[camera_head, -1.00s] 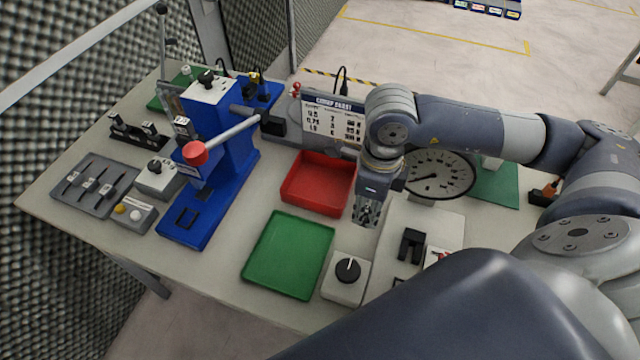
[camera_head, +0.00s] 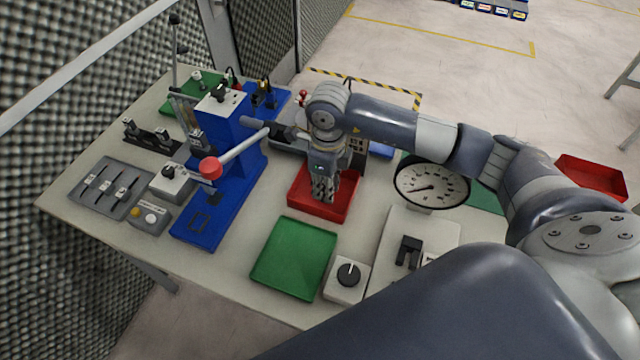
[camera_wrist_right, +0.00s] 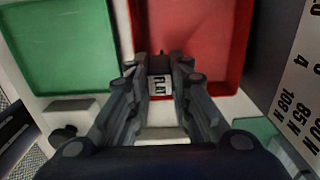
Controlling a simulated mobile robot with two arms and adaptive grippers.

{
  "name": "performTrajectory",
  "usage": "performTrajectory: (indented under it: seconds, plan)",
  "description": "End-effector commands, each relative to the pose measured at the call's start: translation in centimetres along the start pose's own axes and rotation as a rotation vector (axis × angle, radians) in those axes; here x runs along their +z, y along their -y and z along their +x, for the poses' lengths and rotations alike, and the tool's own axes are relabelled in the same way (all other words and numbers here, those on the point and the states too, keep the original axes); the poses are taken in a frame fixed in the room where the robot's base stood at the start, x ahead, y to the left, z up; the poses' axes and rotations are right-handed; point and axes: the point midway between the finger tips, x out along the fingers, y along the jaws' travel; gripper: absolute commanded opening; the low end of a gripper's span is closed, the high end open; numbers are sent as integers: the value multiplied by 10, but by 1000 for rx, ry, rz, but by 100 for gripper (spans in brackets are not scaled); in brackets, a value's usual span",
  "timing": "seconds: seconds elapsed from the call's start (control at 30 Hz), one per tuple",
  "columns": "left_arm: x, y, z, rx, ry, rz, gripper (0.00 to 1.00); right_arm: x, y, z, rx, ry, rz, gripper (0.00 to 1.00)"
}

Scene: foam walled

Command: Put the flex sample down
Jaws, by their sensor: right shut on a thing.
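My right gripper (camera_head: 324,190) points down over the red tray (camera_head: 347,212). In the right wrist view, the gripper (camera_wrist_right: 159,70) is shut on a small sample (camera_wrist_right: 160,86) with a white label, whose dark letters seem to read "FLAT". The red tray (camera_wrist_right: 220,40) shows beyond the fingertips in that view. The sample can hardly be made out in the head view. I cannot tell whether it touches the tray floor. My left gripper is not in view.
A green tray (camera_head: 294,258) lies in front of the red one. A blue press (camera_head: 229,150) with a red-knobbed lever (camera_head: 211,168) stands to the left. A round dial gauge (camera_head: 432,186) and a knob box (camera_head: 346,279) stand to the right. A second red tray (camera_head: 592,177) is at the far right.

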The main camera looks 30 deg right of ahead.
Motion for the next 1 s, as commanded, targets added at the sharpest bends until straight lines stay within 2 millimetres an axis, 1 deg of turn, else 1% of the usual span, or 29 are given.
performTrajectory:
  seconds: [0.03,0.23,0.3,0.4,0.5,0.6,0.83,0.93,0.97,1.0]
  plan:
    - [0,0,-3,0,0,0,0,5,2,-1,1,0,1,0]
    - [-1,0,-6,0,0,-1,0,14,7,1,0,0,0,0]
    - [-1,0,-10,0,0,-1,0,20,10,0,0,0,1,0]
    - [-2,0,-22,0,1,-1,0,17,8,19,4,-6,1,0]
    - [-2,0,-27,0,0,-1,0,17,8,31,3,-3,0,0]
    - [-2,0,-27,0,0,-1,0,18,9,37,0,-1,-1,0]
    - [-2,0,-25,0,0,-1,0,18,9,38,-1,0,-1,0]
    - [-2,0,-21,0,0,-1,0,18,9,42,-1,0,-1,0]
    - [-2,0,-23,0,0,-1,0,18,9,40,-1,0,-1,26]
    - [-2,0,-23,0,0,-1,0,18,9,40,0,0,0,28]
